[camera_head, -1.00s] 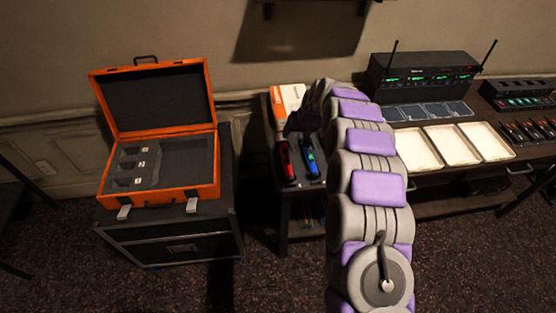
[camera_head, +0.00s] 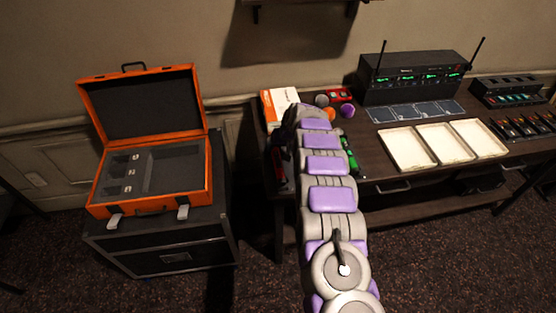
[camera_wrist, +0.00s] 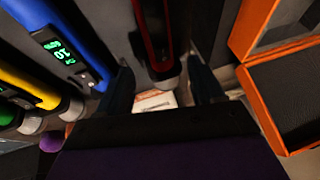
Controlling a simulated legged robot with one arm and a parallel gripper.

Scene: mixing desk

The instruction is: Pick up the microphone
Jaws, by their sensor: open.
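Several handheld microphones lie side by side on the desk. In the wrist view a red-and-black microphone (camera_wrist: 154,40) runs between the two fingers of my gripper (camera_wrist: 164,85), which is open around its end; I cannot tell whether the fingers touch it. A blue microphone (camera_wrist: 72,42) with a lit display lies to its left, then a yellow one (camera_wrist: 32,88) and a green one (camera_wrist: 8,116). In the head view my arm covers most of them; part of the red one (camera_head: 279,166) shows left of the arm and the green one (camera_head: 349,157) right of it.
An open orange case (camera_head: 205,180) with slotted dark foam stands on a black box at left. It also shows in the wrist view (camera_wrist: 262,95). A receiver with antennas (camera_head: 415,77) and white trays (camera_head: 407,150) occupy the desk to the right. An orange-and-white box (camera_head: 278,104) is behind.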

